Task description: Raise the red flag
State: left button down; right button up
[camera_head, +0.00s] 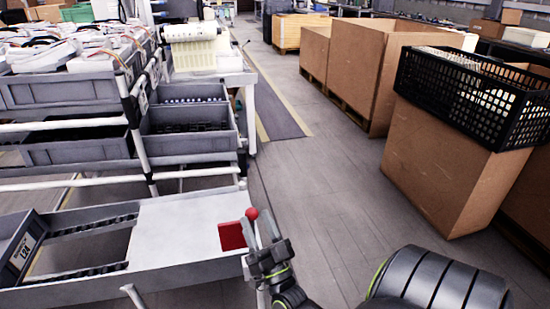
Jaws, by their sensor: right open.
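The red flag (232,236) is a small red square at the right end of the white tabletop, low in the picture. A small red ball (252,213) shows just above and to the right of it, at the tips of my right gripper. My right gripper (259,222) is open, with its fingers pointing up the picture, close to the flag's right edge. I cannot tell whether a finger touches the flag or the ball. The flag's mount is hidden or too small to make out. My left gripper is not in view.
A grey rack with bins (190,127) stands at the left above the white tabletop (180,225). Cardboard boxes (445,165) and a black crate (470,85) stand at the right. The grey floor (325,190) between them is clear.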

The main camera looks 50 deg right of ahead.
jog(key=b+v, duration=0.2)
jog(key=v, duration=1)
jog(key=shift+s+f+b, duration=0.15)
jog(key=shift+s+b, duration=0.15)
jog(key=shift+b, duration=0.1)
jog(key=shift+a+f, duration=0.1)
